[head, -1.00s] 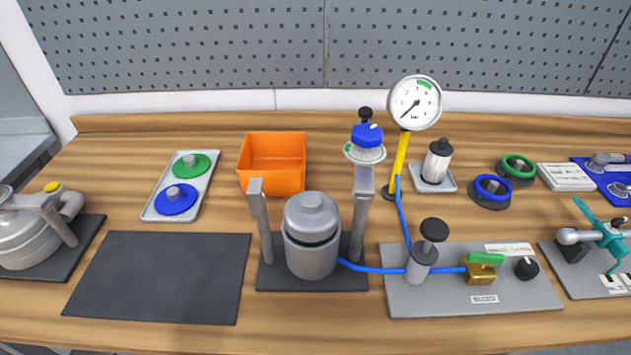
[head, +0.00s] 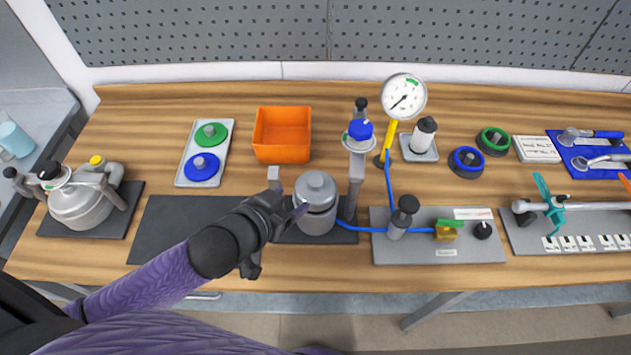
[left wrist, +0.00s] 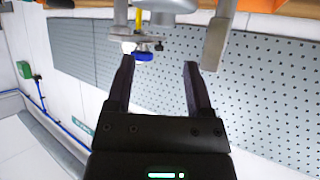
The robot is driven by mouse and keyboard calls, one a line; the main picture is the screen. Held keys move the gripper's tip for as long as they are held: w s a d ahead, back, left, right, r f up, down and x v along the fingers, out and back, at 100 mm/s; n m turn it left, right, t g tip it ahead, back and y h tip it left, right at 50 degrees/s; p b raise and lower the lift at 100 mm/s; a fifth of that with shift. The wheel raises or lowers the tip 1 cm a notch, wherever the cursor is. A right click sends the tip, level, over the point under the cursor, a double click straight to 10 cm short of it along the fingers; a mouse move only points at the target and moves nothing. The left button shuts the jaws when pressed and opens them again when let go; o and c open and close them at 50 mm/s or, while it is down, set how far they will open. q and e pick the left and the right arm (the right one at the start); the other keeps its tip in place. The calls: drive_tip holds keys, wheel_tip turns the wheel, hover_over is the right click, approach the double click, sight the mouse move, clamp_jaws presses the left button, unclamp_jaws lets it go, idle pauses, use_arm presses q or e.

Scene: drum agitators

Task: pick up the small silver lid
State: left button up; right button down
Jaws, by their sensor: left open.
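The small silver lid (head: 316,183), domed with a low knob, sits on a silver pot (head: 317,222) between two grey posts at mid-table. My left gripper (head: 290,201) is open and empty just left of the pot, its fingers pointing towards it. The gripper and forearm hide the left post's lower part and part of the black base. In the left wrist view the open fingers (left wrist: 158,78) have nothing between them nearby; a blue cap (left wrist: 144,56) shows beyond. I cannot clearly make out the lid there. My right gripper is not in view.
The right post (head: 356,175) with the blue-capped fitting stands close right of the pot. A blue hose runs to a grey valve plate (head: 410,252). An orange bin (head: 282,155) and a tray (head: 190,180) with green and blue lids lie behind. A dark mat (head: 165,225) lies left.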

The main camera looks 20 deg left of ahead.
sight(315, 181)
use_arm(q)
drive_tip(key=b+x, duration=0.1)
drive_tip(key=x, duration=0.8)
drive_tip(key=shift+w+a, duration=0.1)
drive_tip(key=shift+w, duration=0.3)
drive_tip(key=shift+s, duration=0.1)
drive_tip(key=shift+c, duration=0.2)
clamp_jaws()
drive_tip(key=shift+r, duration=0.1)
